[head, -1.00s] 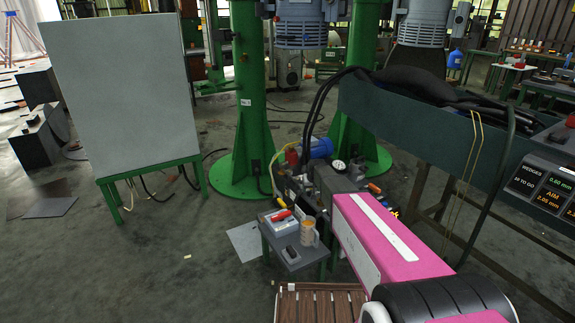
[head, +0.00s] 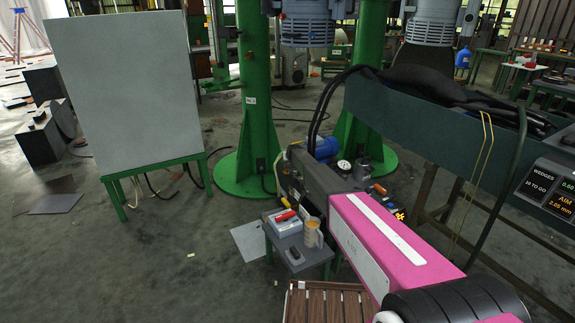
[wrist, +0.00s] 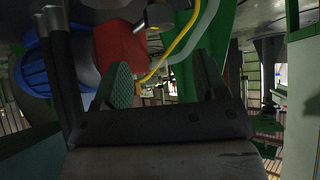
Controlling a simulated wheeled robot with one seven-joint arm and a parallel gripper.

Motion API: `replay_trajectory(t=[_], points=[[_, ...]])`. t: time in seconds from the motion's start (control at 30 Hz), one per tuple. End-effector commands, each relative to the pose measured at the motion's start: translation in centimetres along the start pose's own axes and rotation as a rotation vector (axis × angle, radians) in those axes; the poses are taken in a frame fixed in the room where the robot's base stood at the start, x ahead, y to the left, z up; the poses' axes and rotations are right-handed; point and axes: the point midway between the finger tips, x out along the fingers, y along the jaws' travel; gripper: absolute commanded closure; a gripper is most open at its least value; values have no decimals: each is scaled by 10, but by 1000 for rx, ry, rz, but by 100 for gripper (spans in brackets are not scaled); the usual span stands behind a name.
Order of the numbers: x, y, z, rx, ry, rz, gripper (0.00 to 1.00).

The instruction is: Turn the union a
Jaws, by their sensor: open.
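My gripper (wrist: 163,75) is open in the wrist view, with its two green ridged fingers apart. I see nothing clearly held between them. A yellow hose (wrist: 181,45) and a grey hose (wrist: 206,30) run just beyond the fingertips. A red block (wrist: 120,42) and a blue motor (wrist: 38,70) are beyond and left of the fingers. I cannot tell which fitting is union a. In the head view my dark wrist covers part of the machine, where the blue motor (head: 328,147) and a pressure gauge (head: 344,165) show.
A small grey table (head: 297,258) holds a mug (head: 312,233) and a white box with a red item (head: 285,221). Green columns (head: 256,100) stand behind the machine.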

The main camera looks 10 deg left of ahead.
Motion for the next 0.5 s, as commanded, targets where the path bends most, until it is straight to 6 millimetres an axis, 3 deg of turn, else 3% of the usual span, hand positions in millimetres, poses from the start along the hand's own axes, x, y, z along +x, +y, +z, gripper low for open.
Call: replay_trajectory(t=[0.3,0.5], points=[[60,0,-2,0,-2,0,34],[83,0,-1,0,-1,0,34]])
